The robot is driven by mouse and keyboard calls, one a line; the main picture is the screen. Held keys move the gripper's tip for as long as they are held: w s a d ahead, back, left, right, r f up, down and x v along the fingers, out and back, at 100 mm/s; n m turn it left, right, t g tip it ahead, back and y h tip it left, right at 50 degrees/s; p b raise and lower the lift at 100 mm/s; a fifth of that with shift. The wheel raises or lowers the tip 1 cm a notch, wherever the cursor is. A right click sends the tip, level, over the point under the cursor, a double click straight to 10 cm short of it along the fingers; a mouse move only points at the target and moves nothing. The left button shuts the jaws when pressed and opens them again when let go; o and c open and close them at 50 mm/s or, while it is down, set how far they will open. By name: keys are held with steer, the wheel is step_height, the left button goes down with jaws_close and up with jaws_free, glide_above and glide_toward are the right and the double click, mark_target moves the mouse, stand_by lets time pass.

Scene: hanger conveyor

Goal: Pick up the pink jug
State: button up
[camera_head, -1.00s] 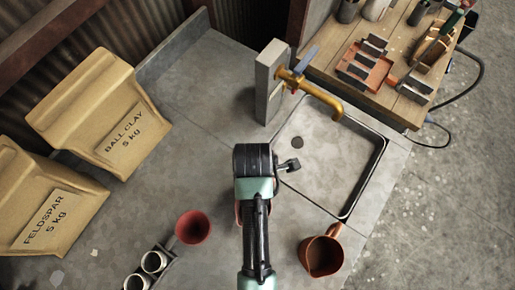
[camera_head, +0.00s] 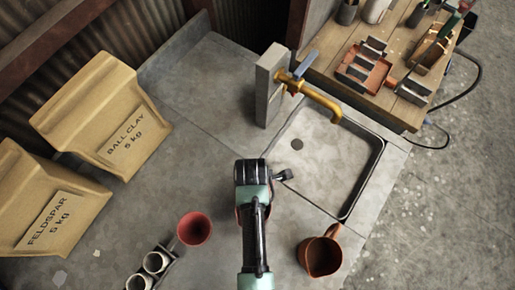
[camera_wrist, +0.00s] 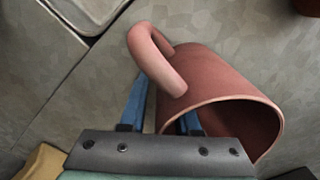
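The pink jug (camera_wrist: 215,80) fills the middle and right of the wrist view. Its loop handle (camera_wrist: 148,50) is at the upper left and its dark mouth faces the lower right. My gripper (camera_wrist: 163,112) is open at the jug's near rim. The left blue finger is outside the wall; the right one shows at the mouth, seemingly inside. I cannot tell whether either finger touches. In the head view my wrist and arm hide my fingertips and nearly all of the pink jug; only a thin sliver (camera_head: 238,213) shows beside the arm.
A brown-orange jug (camera_head: 321,256) stands right of my arm, below the sink (camera_head: 325,158) with its brass tap (camera_head: 315,93). A red bowl (camera_head: 194,229) and a holder with white-rimmed cups (camera_head: 154,262) are on the left. Two clay bags (camera_head: 100,115) stand farther left.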

jaws_close()
stand_by(1.2)
